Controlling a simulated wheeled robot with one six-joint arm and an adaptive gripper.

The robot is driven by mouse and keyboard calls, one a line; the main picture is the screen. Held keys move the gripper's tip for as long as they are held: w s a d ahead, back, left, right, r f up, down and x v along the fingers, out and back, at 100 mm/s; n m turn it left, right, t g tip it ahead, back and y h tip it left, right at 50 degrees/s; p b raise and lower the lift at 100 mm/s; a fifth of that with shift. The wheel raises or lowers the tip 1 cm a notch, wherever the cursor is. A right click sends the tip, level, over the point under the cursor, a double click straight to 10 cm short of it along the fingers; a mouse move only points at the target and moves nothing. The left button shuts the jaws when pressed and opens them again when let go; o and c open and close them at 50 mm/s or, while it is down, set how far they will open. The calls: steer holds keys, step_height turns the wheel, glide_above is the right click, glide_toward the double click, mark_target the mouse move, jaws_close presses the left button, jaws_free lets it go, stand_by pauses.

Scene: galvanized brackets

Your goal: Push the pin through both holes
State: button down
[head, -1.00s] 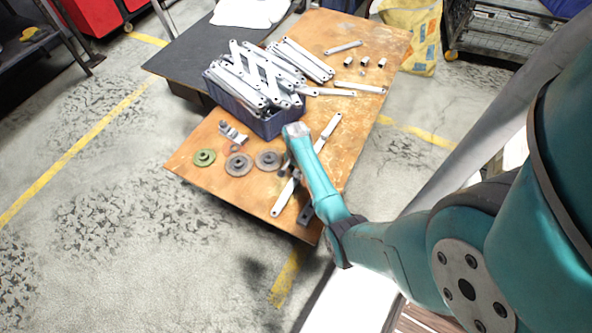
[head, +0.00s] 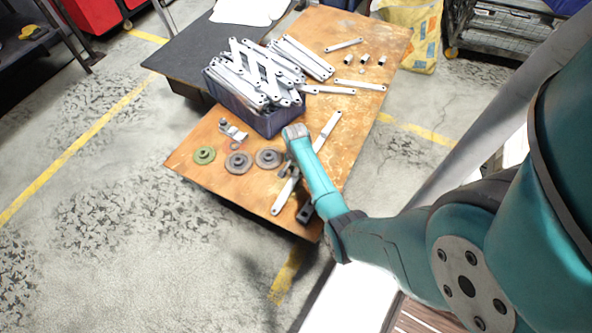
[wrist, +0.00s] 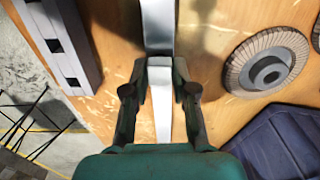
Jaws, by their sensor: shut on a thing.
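A long galvanized strip (head: 325,134), apparently brackets in line, lies on the wooden table. It runs up the middle of the wrist view (wrist: 158,22). My gripper (wrist: 160,92) is over the strip's middle, its two dark fingers either side of a short pale metal piece (wrist: 160,66), which seems to be the pin. The gripper is shut on this piece. In the head view my gripper (head: 287,170) is mostly hidden behind my teal wrist. The holes are hidden, and I cannot tell whether the pin is in them.
A grinding disc (wrist: 268,60) lies beside the strip; a green disc (head: 204,155) is farther left. A slotted metal bar (wrist: 58,42) lies on the other side. A blue bin (head: 268,123) full of brackets stands behind. Small metal cylinders (head: 382,61) lie at the back.

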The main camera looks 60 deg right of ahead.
steer(key=shift+f, duration=0.55)
stand_by(0.4)
steer(key=c, duration=0.8)
jaws_free()
steer(key=shift+c, duration=0.2)
step_height(320, 180, up, 12)
